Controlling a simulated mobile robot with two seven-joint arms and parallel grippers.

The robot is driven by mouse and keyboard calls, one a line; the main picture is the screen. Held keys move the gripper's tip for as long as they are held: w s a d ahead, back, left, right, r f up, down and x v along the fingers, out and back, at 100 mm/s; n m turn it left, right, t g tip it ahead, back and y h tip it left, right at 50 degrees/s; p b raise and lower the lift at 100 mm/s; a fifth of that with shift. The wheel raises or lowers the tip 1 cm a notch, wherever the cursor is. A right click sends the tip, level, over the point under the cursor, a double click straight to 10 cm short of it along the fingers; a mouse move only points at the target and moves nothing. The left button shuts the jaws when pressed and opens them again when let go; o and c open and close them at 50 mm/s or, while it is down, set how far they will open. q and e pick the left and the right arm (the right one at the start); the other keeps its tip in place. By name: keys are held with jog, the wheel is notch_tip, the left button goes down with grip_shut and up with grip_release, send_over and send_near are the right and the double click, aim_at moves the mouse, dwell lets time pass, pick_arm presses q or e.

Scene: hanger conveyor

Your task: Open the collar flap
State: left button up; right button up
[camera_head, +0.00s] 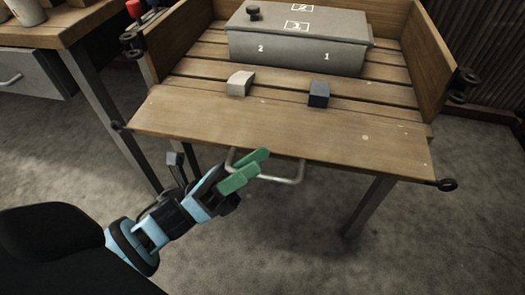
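The collar flap (270,130) is the wooden front board of the collar. It lies folded down and outward, with its broad inner face showing. A metal loop handle (290,182) hangs at its front edge. My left gripper (262,164) has green fingers and overlaps the left part of the handle, just below the flap's edge. Its fingers are apart, with a gap between them. I cannot tell whether the handle bar lies between them or touches them. My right gripper is not in view.
A grey lidded box (300,45) stands on the slats inside the collar. Black latch parts (462,84) sit on the side walls. Another table (70,25) stands at left.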

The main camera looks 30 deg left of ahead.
pick_arm(q)
jog(key=v, duration=0.5)
jog(key=shift+a+r, duration=0.25)
jog(key=w+b+v, duration=0.1)
jog(key=b+v, duration=0.3)
jog(key=v, duration=0.5)
jog(key=shift+w+a+f, duration=0.2)
jog(key=shift+f, duration=0.15)
dwell(0.4)
dwell(0.4)
jog(key=shift+c, duration=0.2)
